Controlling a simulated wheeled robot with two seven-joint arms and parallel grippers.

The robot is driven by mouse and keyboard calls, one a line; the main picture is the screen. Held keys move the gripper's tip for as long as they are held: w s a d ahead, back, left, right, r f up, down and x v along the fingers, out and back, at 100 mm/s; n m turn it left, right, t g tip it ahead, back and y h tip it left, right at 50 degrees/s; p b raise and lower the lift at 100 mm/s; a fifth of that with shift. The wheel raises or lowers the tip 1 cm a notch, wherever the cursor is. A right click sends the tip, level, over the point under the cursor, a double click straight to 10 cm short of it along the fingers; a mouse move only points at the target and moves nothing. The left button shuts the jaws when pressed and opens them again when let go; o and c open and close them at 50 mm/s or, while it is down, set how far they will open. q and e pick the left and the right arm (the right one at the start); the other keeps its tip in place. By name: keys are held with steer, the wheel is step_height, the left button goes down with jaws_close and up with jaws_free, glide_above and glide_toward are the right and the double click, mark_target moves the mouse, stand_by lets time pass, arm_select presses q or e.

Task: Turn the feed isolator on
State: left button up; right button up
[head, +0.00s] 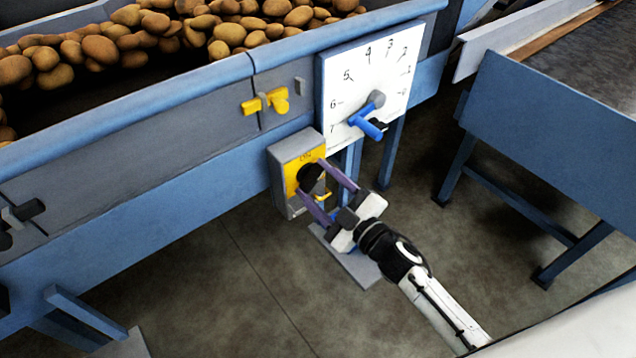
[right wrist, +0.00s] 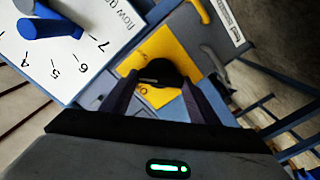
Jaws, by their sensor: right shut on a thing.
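The feed isolator is a grey box (head: 283,165) with a yellow plate (head: 291,173) and a black rotary knob (head: 310,177), mounted below the blue conveyor frame. "ON" is printed at the top of the plate. In the right wrist view the knob (right wrist: 160,72) sits between my finger tips against the yellow plate (right wrist: 177,50). My right gripper (head: 321,184) is shut on the knob, its two purple fingers on either side. The exact angle of the knob is partly hidden by the fingers. My left gripper is in neither view.
A white dial board (head: 345,75) with a blue lever (head: 366,126) stands just above the isolator. A yellow latch (head: 266,102) is on the conveyor side, left of the board. A blue machine (head: 560,125) stands right, with open floor between.

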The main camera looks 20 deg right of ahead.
steer(key=n+b, duration=0.1)
steer(key=n, duration=0.3)
steer(key=shift+f+n, duration=0.15)
steer(key=shift+n, duration=0.15)
steer(key=n+b, duration=0.1)
steer(key=n, duration=0.2)
steer(key=shift+a+n, duration=0.1)
steer(key=shift+n, duration=0.2)
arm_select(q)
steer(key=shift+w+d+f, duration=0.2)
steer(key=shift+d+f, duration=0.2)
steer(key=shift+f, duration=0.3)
arm_select(e)
steer(key=shift+n, duration=0.6)
steer(key=o, duration=1)
steer(key=shift+o, duration=0.2)
arm_select(q)
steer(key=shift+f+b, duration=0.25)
steer(key=shift+b, duration=0.25)
arm_select(e)
steer(key=v, duration=1)
steer(key=shift+s, duration=0.2)
